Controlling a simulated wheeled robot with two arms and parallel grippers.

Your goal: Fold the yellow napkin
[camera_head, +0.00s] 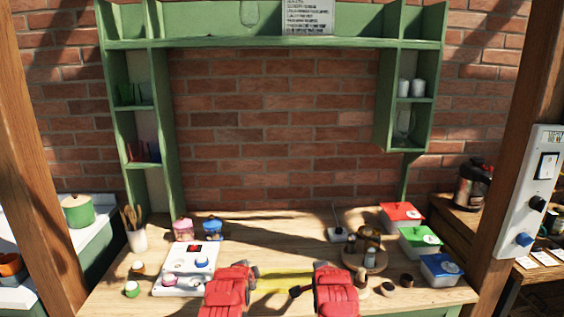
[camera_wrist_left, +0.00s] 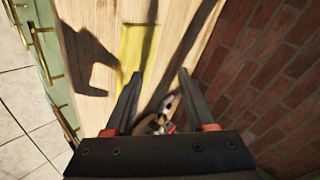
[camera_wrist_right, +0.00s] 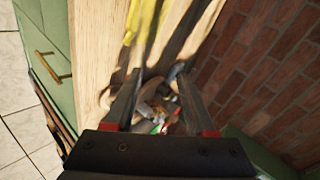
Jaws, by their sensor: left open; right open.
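The yellow napkin (camera_head: 286,279) lies on the wooden table between my two arms, partly hidden by them in the head view. It shows as a flat yellow strip in the left wrist view (camera_wrist_left: 133,45) and at the top of the right wrist view (camera_wrist_right: 141,17), with shadow across it. My left gripper (camera_wrist_left: 160,72) is open and empty, above the table close to the napkin. My right gripper (camera_wrist_right: 159,73) is open and empty, to the right of the napkin. Neither gripper visibly touches the cloth.
A white panel with knobs (camera_head: 172,279) lies left of my arms. A round wooden stand with shakers (camera_head: 371,258) and small pots stand right of them. Boxes with red (camera_head: 402,212), green (camera_head: 419,238) and blue lids (camera_head: 441,266) line the right side. A green shelf (camera_head: 270,43) rises behind.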

